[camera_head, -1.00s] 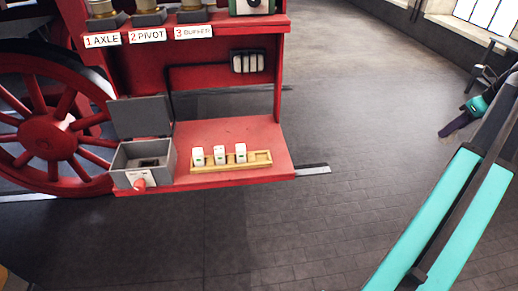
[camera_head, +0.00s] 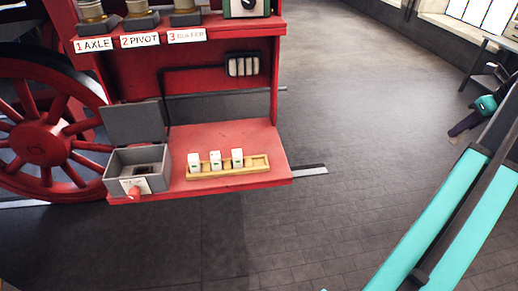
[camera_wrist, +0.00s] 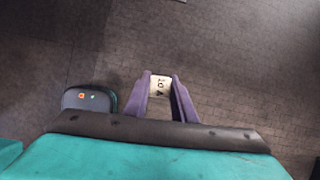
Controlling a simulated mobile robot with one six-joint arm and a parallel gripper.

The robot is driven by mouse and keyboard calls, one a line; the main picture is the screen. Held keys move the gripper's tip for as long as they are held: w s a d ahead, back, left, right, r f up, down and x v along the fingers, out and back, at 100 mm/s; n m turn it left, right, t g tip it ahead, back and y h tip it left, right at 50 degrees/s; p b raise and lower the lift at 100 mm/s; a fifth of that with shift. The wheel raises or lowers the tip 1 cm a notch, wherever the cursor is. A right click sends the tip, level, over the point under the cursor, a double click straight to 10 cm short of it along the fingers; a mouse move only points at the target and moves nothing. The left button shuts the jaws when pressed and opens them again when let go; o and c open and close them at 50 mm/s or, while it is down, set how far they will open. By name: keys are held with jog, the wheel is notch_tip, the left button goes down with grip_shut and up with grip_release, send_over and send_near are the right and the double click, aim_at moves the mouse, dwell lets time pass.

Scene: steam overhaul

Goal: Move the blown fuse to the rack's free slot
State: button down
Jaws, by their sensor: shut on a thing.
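My gripper (camera_wrist: 160,95), with purple fingers, is shut on a small white fuse (camera_wrist: 160,86) marked "10 A" in the wrist view. In the head view my gripper (camera_head: 462,125) is at the far right, over the floor and well away from the rack; the fuse is too small to make out there. The wooden rack (camera_head: 262,165) lies on the red ledge. Three white fuses (camera_head: 215,160) stand upright in its left and middle slots, and its right end slot is empty. The grey fuse box (camera_head: 152,184) stands left of the rack with its lid up.
The red ledge (camera_head: 215,138) has bare space behind the rack. Above it a shelf bears labels (camera_head: 140,41) and brass parts. A red spoked wheel (camera_head: 42,142) is at the left. Open paved floor lies right of the ledge, and a table (camera_head: 487,70) stands at the far right.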

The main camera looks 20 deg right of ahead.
notch_tip(320, 180, down, 9)
jog(key=b, duration=0.9)
jog(key=shift+f, duration=0.1)
